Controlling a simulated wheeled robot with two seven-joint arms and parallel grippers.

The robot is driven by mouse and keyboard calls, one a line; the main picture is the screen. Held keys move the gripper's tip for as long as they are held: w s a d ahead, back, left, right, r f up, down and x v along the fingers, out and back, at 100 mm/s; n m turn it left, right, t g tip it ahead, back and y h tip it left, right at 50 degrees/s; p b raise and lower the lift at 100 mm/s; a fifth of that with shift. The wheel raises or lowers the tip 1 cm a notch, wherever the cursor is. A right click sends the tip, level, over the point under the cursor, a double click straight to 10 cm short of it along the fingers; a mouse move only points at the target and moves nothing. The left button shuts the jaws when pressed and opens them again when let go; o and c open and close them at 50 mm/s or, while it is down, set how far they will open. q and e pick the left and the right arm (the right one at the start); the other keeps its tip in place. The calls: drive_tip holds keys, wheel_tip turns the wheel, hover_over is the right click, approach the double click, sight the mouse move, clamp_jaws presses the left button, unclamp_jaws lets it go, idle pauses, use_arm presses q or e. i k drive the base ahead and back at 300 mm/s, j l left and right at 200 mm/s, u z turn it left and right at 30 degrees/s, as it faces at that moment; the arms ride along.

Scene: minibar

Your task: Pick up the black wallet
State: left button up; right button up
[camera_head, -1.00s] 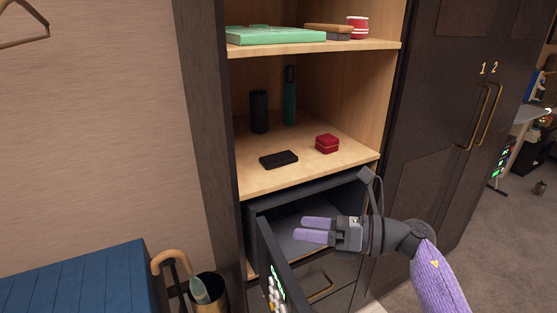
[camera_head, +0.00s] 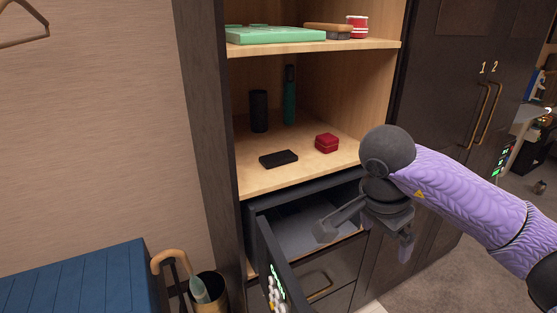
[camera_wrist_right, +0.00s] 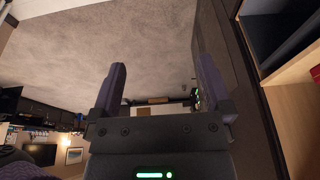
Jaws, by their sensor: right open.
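The black wallet (camera_head: 279,159) lies flat on the lower wooden shelf (camera_head: 300,175), near its front edge, left of a small red box (camera_head: 327,143). The wallet does not show there. My left gripper is not in view.
A drawer (camera_head: 285,225) stands open below the shelf. A black cylinder (camera_head: 259,111) and a green bottle (camera_head: 289,95) stand behind the wallet. The upper shelf (camera_head: 300,47) holds a green box (camera_head: 275,35), a brush and a red-and-white item. Dark closet doors (camera_head: 440,130) are at right.

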sight(276, 159)
drive_tip(key=i+j, duration=0.3)
drive_tip(key=i, duration=0.15)
drive_tip(key=i+j, duration=0.25)
drive_tip(key=i, duration=0.2)
drive_tip(key=i+j, duration=0.3)
drive_tip(key=i, duration=0.15)
